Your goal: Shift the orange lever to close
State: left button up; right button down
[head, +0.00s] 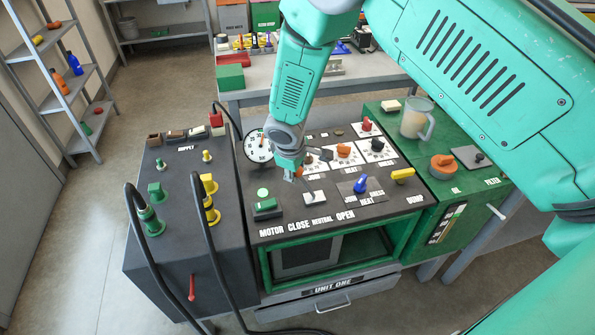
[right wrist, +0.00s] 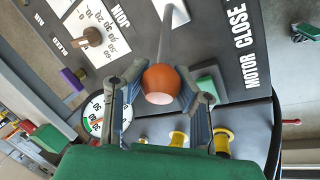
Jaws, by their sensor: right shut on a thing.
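My right gripper (head: 297,174) reaches down over the middle of the dark control panel (head: 283,228). In the right wrist view, its two fingers (right wrist: 160,90) are shut on the round orange knob of the lever (right wrist: 160,76), one finger on each side. The lever's grey rod runs from the knob toward the panel. In the head view the gripper hides most of the lever, which stands behind the labels CLOSE (head: 299,226), NEUTRAL and OPEN. The exact slot position of the lever is hard to tell. My left gripper is not in view.
A green button (head: 263,194) sits left of the lever, a blue knob (head: 360,184) and a yellow handle (head: 402,174) to its right. A round gauge (head: 258,146) stands behind. Black hoses (head: 135,225) rise at the left. A clear jug (head: 417,118) stands at right.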

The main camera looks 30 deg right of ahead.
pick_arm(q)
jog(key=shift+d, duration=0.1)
pick_arm(e)
jog(key=shift+s+a, duration=0.1)
jog(key=shift+s, duration=0.05)
jog(key=c, duration=1.2)
grip_release()
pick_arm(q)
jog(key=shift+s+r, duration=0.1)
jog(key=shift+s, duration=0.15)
pick_arm(e)
jog(key=shift+o, duration=0.2)
jog(key=shift+s+a+r, duration=0.1)
jog(key=shift+r, duration=0.05)
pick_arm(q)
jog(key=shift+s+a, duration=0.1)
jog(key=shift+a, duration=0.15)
pick_arm(e)
jog(key=shift+a, duration=0.1)
jog(key=v, duration=1.2)
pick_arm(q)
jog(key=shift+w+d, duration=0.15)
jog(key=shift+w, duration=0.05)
